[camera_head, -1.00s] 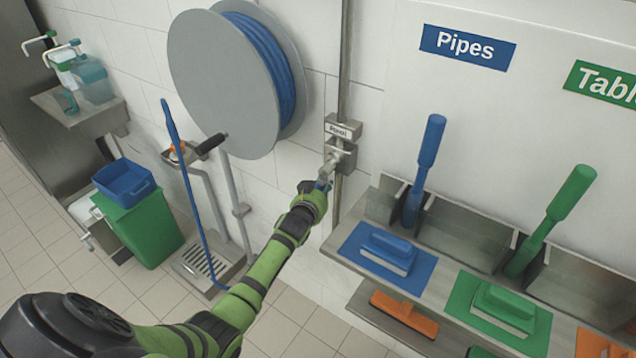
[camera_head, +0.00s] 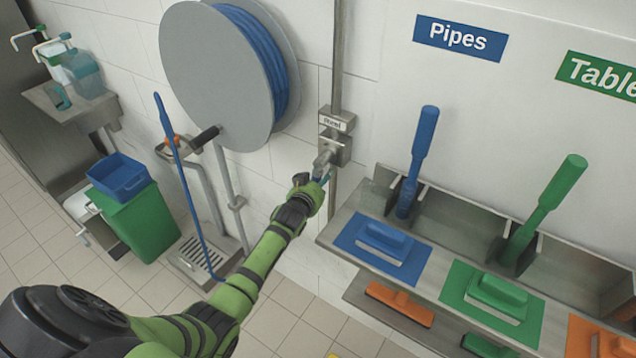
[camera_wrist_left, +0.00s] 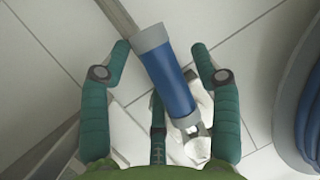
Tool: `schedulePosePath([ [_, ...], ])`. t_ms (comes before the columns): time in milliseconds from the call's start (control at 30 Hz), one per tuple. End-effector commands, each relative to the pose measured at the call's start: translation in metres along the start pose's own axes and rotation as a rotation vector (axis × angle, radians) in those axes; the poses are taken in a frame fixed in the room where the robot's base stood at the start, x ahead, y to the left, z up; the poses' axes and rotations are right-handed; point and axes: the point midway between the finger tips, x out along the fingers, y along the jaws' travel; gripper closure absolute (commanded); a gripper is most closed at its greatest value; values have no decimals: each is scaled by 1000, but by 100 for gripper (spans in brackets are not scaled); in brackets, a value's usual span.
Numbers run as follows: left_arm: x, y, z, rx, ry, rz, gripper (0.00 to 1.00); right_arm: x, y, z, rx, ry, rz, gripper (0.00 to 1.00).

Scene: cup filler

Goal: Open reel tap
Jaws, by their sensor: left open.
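The reel tap (camera_head: 324,160) is a small metal fitting on the wall below the box with the reel label (camera_head: 337,122). My left gripper (camera_head: 321,178) is just below and in front of it, partly covering it. In the left wrist view, the open gripper (camera_wrist_left: 160,50) has a blue cylinder with grey collars (camera_wrist_left: 174,86) between its fingers. A pale metal part of the tap (camera_wrist_left: 195,148) shows beyond its lower end. Gaps show between the side fingers and the blue cylinder; I cannot tell whether the middle finger touches it. My right gripper is not in view.
A big grey reel with blue hose (camera_head: 215,75) is on the wall to the left. A metal shelf (camera_head: 335,232) with blue and green brushes juts out on the right, close to my arm. A green bin (camera_head: 140,222) stands at left. The floor between is partly free.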

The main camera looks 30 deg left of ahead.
Motion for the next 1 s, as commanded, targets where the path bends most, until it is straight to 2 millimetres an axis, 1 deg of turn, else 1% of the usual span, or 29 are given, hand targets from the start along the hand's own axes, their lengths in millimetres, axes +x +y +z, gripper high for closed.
schedulePosePath([
  [167, -4, 0, 0, 0, 1, 0, 37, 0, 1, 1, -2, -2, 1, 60],
  [267, -13, 0, 1, 0, 0, 0, 37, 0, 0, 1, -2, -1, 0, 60],
  [367, -27, 0, 1, 0, 1, 0, 37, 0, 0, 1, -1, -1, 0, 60],
  [600, -69, 1, 1, 0, 0, 1, 37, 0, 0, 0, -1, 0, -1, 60],
  [800, -101, 0, 1, 0, -1, 1, 37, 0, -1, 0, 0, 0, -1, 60],
  [900, -111, 0, 1, 0, -1, 0, 37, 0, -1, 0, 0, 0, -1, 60],
  [1000, -117, 0, 0, 0, -1, 0, 37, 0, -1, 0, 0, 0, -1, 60],
])
